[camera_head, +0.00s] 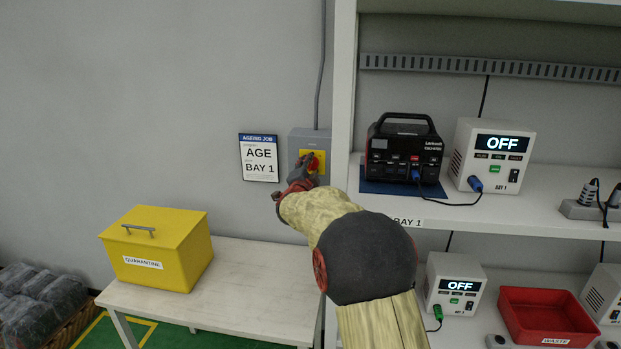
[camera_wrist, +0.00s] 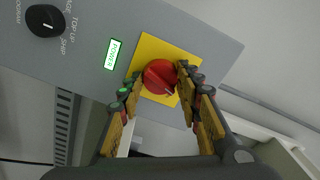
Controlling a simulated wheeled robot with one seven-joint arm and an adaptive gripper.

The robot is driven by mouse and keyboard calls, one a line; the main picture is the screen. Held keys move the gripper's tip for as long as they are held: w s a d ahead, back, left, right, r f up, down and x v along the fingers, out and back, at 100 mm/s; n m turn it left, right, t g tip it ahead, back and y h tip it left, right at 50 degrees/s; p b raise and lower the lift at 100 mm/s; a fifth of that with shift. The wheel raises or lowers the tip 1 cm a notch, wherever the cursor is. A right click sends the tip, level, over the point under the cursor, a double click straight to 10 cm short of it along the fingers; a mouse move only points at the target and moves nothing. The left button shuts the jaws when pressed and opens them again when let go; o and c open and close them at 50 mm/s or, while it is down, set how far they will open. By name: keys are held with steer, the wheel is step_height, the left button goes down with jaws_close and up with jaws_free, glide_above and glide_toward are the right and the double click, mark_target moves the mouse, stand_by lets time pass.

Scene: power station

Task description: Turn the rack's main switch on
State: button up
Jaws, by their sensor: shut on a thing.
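The main switch is a red rotary knob (camera_head: 313,163) on a yellow plate (camera_head: 321,157), on a grey box (camera_head: 323,139) fixed to the wall left of the rack. My gripper (camera_head: 307,170) is at the box, with my arm hiding its lower part. In the wrist view the red knob (camera_wrist: 160,77) sits between the fingers of my gripper (camera_wrist: 161,84), which are shut on it. A pale mark on the knob points to the lower right. Beside it a POWER light (camera_wrist: 113,53) glows green. A black selector knob (camera_wrist: 45,20) is at the upper left.
The rack (camera_head: 343,90) stands right of the box, with a black charger (camera_head: 404,150) and a white unit showing OFF (camera_head: 490,155). A lower white unit (camera_head: 455,285) also shows OFF. A yellow quarantine box (camera_head: 160,250) stands on the left bench (camera_head: 250,290). A red waste bin (camera_head: 545,318) is at right.

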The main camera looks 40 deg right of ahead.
steer(key=m+b, duration=0.2)
steer(key=shift+f+m, duration=0.2)
steer(key=shift+m, duration=0.1)
steer(key=shift+r+m+b, duration=0.15)
steer(key=shift+m+b, duration=1.05)
steer(key=shift+b, duration=0.15)
steer(key=shift+m, duration=0.3)
steer(key=o, duration=1.2)
steer(key=v, duration=1.2)
